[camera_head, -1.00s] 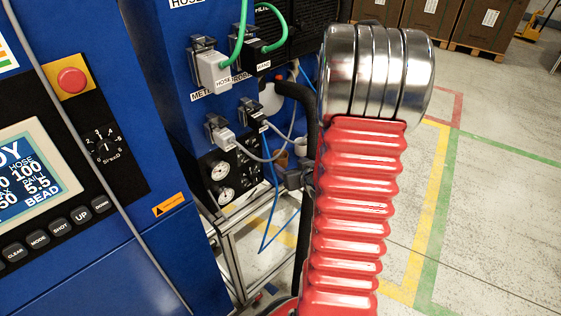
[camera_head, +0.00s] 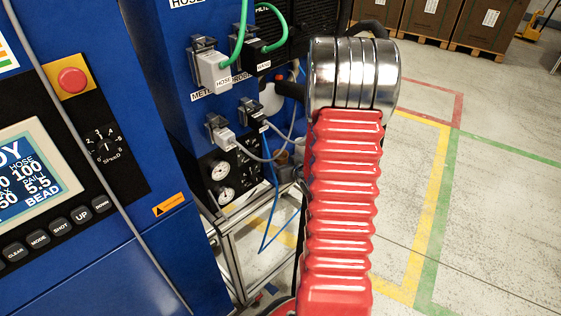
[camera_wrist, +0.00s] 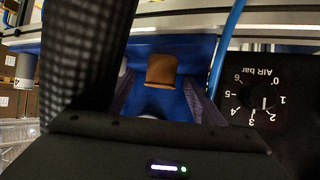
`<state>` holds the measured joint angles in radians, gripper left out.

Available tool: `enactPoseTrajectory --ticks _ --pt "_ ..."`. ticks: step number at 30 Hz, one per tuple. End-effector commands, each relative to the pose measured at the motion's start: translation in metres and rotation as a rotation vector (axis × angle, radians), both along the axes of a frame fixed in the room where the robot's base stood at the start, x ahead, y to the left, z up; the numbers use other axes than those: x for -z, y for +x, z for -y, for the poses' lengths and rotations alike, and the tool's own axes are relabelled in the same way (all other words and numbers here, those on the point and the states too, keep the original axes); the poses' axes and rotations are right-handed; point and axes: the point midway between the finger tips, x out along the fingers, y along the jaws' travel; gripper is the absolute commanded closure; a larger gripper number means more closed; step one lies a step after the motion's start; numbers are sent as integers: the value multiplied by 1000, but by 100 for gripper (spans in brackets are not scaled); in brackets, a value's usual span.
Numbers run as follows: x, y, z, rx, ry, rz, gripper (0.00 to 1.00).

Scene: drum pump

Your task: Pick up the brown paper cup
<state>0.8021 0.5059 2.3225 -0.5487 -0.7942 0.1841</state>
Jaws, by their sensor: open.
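The brown paper cup (camera_wrist: 161,70) is in the upper middle of the wrist view, in front of a blue surface. My gripper (camera_wrist: 160,82) is open, with one finger on either side of the cup in the picture. I see a gap between each finger and the cup, and cannot tell how far ahead the cup is. In the head view a small brown patch (camera_head: 282,158) beside the gauges may be the cup. My red arm hides much of that area, and my gripper is not clear there.
A black panel with the air dial (camera_wrist: 262,98) is close on the right of the wrist view, with a blue hose (camera_wrist: 228,45) beside it. The head view shows the blue machine (camera_head: 165,100), round gauges (camera_head: 222,183) and cables. Open floor (camera_head: 480,220) is at right.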

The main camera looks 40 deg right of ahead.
Motion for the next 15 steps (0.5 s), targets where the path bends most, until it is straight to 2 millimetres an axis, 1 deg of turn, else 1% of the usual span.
enactPoseTrajectory --ticks 9,15 --pt "18 30 8 -1 0 -1 37" --pt "24 40 12 0 0 -1 37"
